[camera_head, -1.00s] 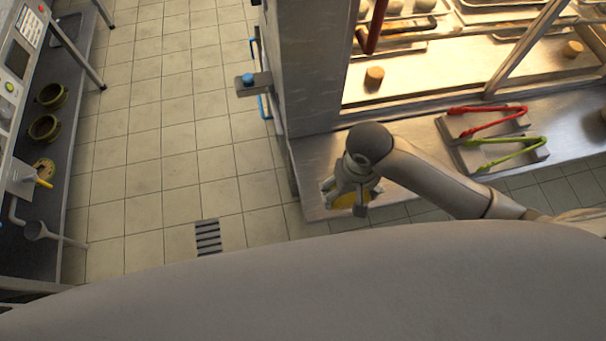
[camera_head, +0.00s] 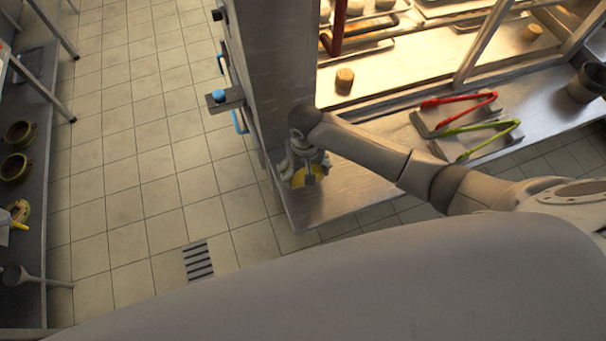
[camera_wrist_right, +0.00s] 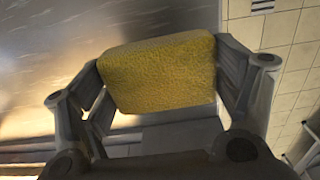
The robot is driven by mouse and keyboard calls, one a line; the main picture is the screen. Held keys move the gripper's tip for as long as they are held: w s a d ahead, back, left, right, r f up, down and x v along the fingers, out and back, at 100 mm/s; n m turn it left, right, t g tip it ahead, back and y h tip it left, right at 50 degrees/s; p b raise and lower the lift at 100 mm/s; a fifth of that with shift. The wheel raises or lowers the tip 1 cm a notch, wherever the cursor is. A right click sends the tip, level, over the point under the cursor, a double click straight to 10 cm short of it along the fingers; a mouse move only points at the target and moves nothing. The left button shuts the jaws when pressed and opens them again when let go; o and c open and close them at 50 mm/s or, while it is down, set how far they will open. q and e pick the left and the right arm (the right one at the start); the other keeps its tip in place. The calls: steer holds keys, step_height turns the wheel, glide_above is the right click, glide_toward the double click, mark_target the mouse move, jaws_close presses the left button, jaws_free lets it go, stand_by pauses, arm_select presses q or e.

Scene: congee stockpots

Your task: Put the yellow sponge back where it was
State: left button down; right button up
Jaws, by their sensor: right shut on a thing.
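The yellow sponge (camera_wrist_right: 160,72) is held between both fingers of my right gripper (camera_wrist_right: 165,85) in the right wrist view. In the head view the right gripper (camera_head: 303,175) is over the left end of the steel counter (camera_head: 345,205), with a bit of the yellow sponge (camera_head: 297,180) showing under it. The gripper hides most of the sponge there. I cannot tell whether the sponge touches the counter. My left gripper is not in view.
A steel pillar (camera_head: 265,65) stands just behind the gripper. A dark container (camera_head: 588,82) is at far right. Tiled floor lies open to the left.

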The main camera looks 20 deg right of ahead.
mark_target(303, 175)
steer(key=shift+w+a+f, duration=0.1)
steer(key=shift+w+f, duration=0.45)
steer(key=shift+f, duration=1.55)
steer(key=shift+f+b, duration=0.15)
steer(key=shift+b, duration=0.15)
steer(key=o, duration=0.9)
steer(key=shift+c, duration=0.2)
step_height(303, 175, up, 12)
steer(key=shift+r+p, duration=0.15)
steer(key=shift+p, duration=0.45)
